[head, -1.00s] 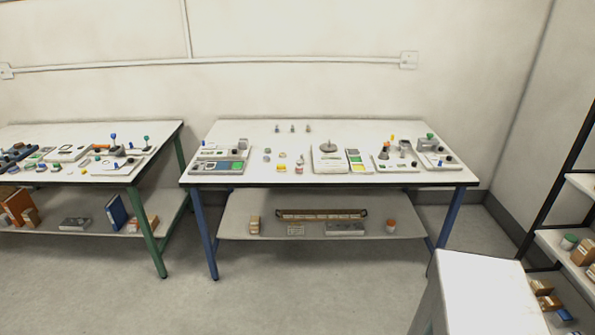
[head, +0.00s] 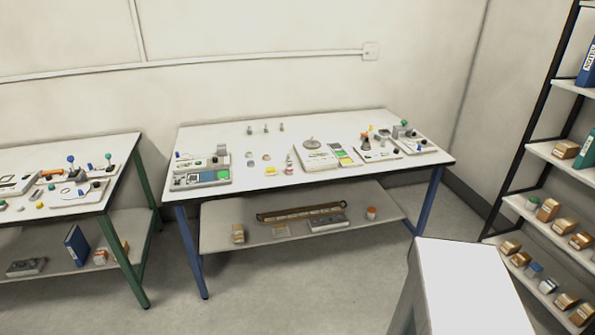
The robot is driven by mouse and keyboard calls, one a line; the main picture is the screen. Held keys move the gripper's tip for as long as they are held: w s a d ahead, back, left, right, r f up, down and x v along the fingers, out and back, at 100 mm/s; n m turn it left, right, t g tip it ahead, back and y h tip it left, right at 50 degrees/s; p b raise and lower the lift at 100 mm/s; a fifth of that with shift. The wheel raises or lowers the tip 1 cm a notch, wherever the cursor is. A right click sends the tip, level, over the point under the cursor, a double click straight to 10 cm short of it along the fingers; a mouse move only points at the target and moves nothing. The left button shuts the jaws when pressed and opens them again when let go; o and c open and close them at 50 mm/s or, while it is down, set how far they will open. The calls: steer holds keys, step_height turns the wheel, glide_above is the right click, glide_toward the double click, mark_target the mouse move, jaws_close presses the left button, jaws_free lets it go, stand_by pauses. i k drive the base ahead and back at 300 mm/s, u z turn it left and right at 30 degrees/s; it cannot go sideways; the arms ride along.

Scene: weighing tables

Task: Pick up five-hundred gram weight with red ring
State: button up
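Several small weights stand on the blue-legged weighing table (head: 230,130) ahead of me. Three small grey weights (head: 265,129) stand in a row near its back edge. A few more small pieces (head: 266,157) sit in the middle, left of the balance (head: 318,156). One small piece (head: 290,160) there shows a touch of red. At this distance I cannot tell which weight is the five-hundred gram one with the red ring. My gripper is not in view.
A green-legged table (head: 118,150) with instruments stands at the left. A shelf rack (head: 548,152) with boxes stands at the right. A white-topped block (head: 462,285) is in the right foreground. The floor (head: 250,310) before the blue-legged table is clear.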

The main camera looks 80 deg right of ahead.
mark_target(289, 167)
steer(key=z, duration=0.45)
steer(key=i, duration=0.55)
steer(key=z, duration=0.85)
steer(key=i, duration=0.6)
steer(key=z, duration=0.25)
